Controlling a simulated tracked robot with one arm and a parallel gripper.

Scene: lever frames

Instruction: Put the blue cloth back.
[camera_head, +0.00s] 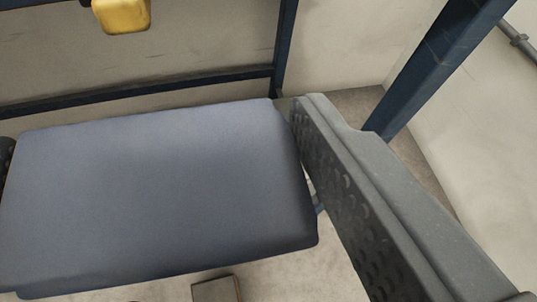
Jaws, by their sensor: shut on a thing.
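The blue cloth (155,200) is a blue-grey, smooth-faced block shape with rounded edges. It fills the left and middle of the view and sits between my gripper's fingers. My gripper (157,125) is shut on it. The dark grey right finger, with a dimpled inner face, runs along the cloth's right edge. Only a sliver of the left finger shows at the left picture edge. The cloth hides most of what lies below and behind it.
A dark blue metal frame (284,45) with a crossbar stands behind the cloth. A yellow block-like part (121,14) is at the top left. A blue post (440,60) and pale wall with a pipe are on the right. A small dark block (216,290) lies at the bottom.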

